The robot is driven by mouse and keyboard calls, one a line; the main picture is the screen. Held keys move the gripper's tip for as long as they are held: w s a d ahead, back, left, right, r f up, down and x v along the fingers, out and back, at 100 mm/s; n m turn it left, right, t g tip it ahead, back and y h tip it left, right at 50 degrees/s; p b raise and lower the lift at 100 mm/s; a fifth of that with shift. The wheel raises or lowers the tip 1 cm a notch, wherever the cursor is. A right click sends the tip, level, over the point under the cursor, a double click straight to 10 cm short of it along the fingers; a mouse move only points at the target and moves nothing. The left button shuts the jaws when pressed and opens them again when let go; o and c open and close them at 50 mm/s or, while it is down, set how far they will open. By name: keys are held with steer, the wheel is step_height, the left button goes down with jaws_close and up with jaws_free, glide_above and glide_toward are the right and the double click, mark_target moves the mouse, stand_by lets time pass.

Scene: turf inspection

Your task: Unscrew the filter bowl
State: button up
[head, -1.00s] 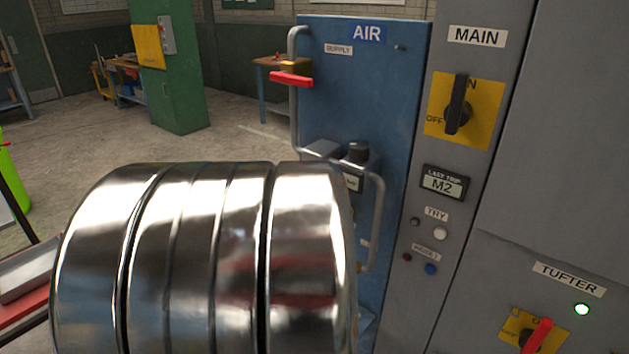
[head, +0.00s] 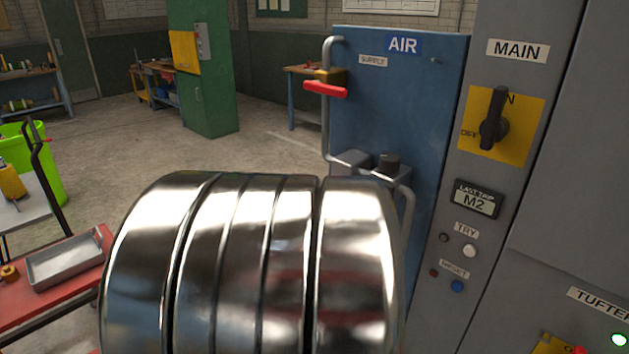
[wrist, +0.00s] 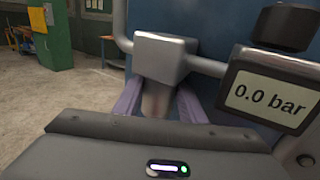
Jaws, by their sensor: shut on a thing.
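The filter bowl (wrist: 156,98) hangs below the grey filter block (wrist: 166,58) in the wrist view. My gripper (wrist: 157,108) is shut on the bowl, with one purple finger at each side. The bowl's lower end is hidden behind my gripper's body. In the head view the filter block (head: 352,160) shows on the blue AIR panel (head: 400,110), while my shiny arm link hides the bowl and gripper. The pressure display (wrist: 265,95) right of the block reads 0.0 bar.
The red supply valve handle (head: 326,89) sits above on the pipe. A black regulator knob (head: 388,163) is right of the filter block. The grey cabinet with the MAIN switch (head: 494,120) stands at right. A red cart (head: 50,290) is at left.

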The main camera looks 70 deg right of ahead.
steer(key=shift+s+f+g, duration=0.1)
steer(key=shift+f+g, duration=0.15)
steer(key=shift+g, duration=0.05)
jaws_close()
steer(key=shift+m, duration=0.3)
steer(key=shift+m+g, duration=1)
steer(key=shift+g, duration=0.8)
steer(key=shift+s+m+g+y, duration=0.1)
steer(key=shift+m+g+y, duration=0.3)
steer(key=shift+m+g, duration=0.45)
steer(key=shift+f, duration=0.5)
steer(key=shift+f, duration=2.45)
